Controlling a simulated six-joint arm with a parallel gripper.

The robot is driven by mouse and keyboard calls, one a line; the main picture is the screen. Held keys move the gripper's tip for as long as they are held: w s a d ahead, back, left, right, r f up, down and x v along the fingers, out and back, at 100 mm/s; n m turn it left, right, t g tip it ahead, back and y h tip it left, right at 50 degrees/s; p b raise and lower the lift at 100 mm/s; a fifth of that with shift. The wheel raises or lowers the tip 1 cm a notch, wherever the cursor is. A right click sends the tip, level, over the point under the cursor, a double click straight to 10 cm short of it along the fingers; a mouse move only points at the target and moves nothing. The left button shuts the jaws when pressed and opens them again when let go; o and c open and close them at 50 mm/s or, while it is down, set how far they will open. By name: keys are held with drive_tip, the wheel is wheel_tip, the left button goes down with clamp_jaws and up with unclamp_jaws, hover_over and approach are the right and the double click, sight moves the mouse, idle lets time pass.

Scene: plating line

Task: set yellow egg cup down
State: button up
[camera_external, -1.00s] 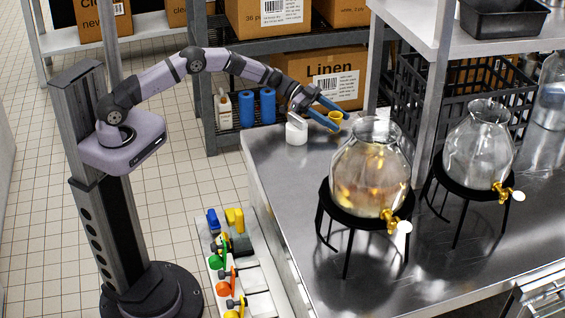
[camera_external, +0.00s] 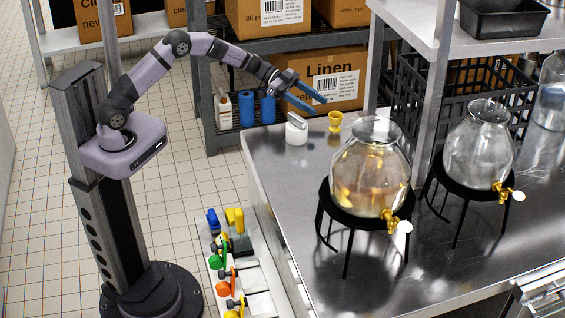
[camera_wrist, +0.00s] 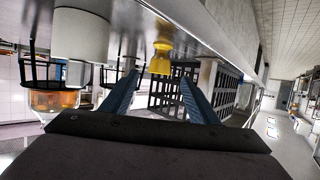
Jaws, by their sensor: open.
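The yellow egg cup (camera_external: 335,121) stands upright on the steel counter (camera_external: 290,190) near its back edge, left of and behind the amber-filled glass dispenser. In the wrist view the egg cup (camera_wrist: 161,57) shows beyond the fingertips, with the picture turned over. My gripper (camera_external: 307,99) is open and empty, above and to the left of the cup and apart from it. Its two blue fingers (camera_wrist: 155,88) are spread wide in the wrist view.
A white cylinder (camera_external: 296,133) stands left of the cup. The amber-filled dispenser (camera_external: 368,170) and a clear dispenser (camera_external: 478,145) stand on black stands to the right. A black crate (camera_external: 425,95) is behind them. The counter's front left is clear.

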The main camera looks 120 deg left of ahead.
drive_tip(key=shift+v, duration=1.55)
